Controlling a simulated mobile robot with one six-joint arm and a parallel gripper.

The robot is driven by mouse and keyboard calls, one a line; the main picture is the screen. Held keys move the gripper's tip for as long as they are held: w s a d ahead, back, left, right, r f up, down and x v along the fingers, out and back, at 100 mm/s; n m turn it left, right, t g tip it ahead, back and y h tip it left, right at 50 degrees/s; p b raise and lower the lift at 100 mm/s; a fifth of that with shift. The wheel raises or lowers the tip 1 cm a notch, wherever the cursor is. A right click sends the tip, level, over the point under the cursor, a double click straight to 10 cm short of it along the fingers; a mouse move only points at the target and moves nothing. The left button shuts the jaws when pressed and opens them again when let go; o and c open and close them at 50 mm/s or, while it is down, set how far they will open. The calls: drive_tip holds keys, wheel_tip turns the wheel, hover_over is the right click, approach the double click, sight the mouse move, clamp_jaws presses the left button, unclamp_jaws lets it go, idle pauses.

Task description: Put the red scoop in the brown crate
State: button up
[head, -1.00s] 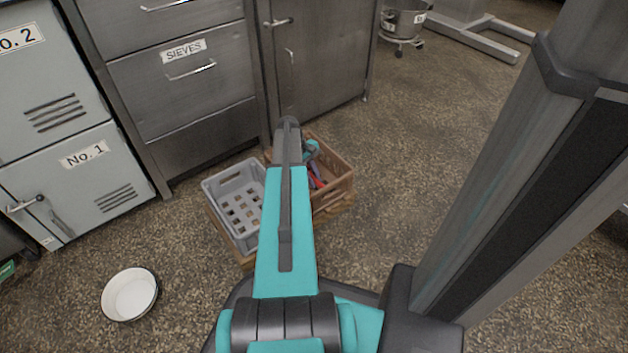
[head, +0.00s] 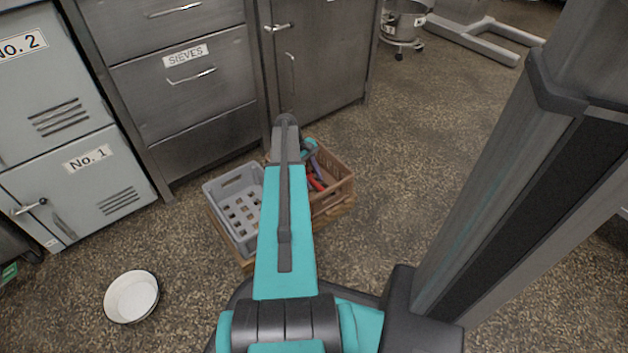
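The brown crate (head: 340,192) stands on the floor at the centre, partly covered by my arm. A red piece that looks like the red scoop (head: 317,184) shows within the crate's outline, just right of my arm. I cannot tell whether it rests in the crate or is held above it. My gripper (head: 311,162) is over the crate, pointing down, and mostly hidden behind my forearm. Its fingers are too small and covered to tell whether they are open or shut.
A white bowl (head: 131,297) is on the floor at lower left. Steel cabinets (head: 205,85) stand behind.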

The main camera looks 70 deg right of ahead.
drive_tip(key=p+v, duration=0.4)
drive_tip(key=v, duration=0.5)
drive_tip(key=shift+r, duration=0.15)
idle(0.4)
